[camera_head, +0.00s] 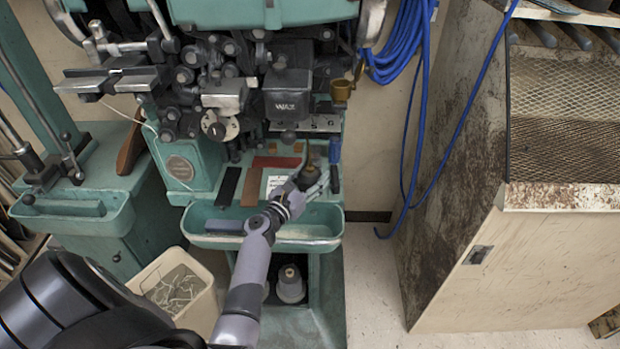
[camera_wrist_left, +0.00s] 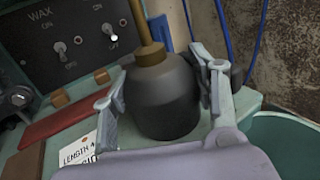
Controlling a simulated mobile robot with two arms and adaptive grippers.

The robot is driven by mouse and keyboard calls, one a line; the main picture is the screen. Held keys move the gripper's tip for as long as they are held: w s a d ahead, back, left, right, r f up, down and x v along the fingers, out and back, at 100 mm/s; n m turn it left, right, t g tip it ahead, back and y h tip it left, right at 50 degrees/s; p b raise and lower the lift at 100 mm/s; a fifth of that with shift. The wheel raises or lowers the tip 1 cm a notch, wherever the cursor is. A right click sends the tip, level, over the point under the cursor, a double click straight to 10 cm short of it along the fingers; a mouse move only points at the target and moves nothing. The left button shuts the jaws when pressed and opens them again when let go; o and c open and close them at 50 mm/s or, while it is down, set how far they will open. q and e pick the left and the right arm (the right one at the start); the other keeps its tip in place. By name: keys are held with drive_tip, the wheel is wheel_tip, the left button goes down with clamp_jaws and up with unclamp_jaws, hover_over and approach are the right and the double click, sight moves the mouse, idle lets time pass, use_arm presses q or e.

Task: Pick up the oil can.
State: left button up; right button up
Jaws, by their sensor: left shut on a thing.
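The oil can (camera_wrist_left: 163,98) is a dark, rounded can with a brass-coloured neck, seen large in the left wrist view. It stands about upright between the fingers of my left gripper (camera_wrist_left: 168,90), which is shut on its sides. In the head view my left gripper (camera_head: 313,180) reaches over the green machine's small shelf, and the oil can (camera_head: 308,168) is mostly hidden by the fingers. I cannot tell whether the can's base touches the shelf. My right gripper is not in view.
A green tray (camera_head: 212,241) juts out in front of the shelf. Leather strips (camera_head: 268,190) and a white label (camera_head: 276,184) lie left of the gripper. The WAX box (camera_head: 288,92) hangs above. Blue cables (camera_head: 420,110) and a worn wooden cabinet (camera_head: 455,180) stand to the right.

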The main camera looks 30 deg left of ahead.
sight(310, 154)
use_arm(q)
drive_tip(key=shift+c, duration=0.5)
drive_tip(key=shift+s+r, duration=0.2)
drive_tip(key=shift+r, duration=0.3)
wheel_tip(310, 154, up, 6)
drive_tip(key=p, duration=0.3)
drive_tip(key=s+b, duration=0.3)
drive_tip(key=s, duration=1.6)
drive_tip(key=shift+s, duration=0.3)
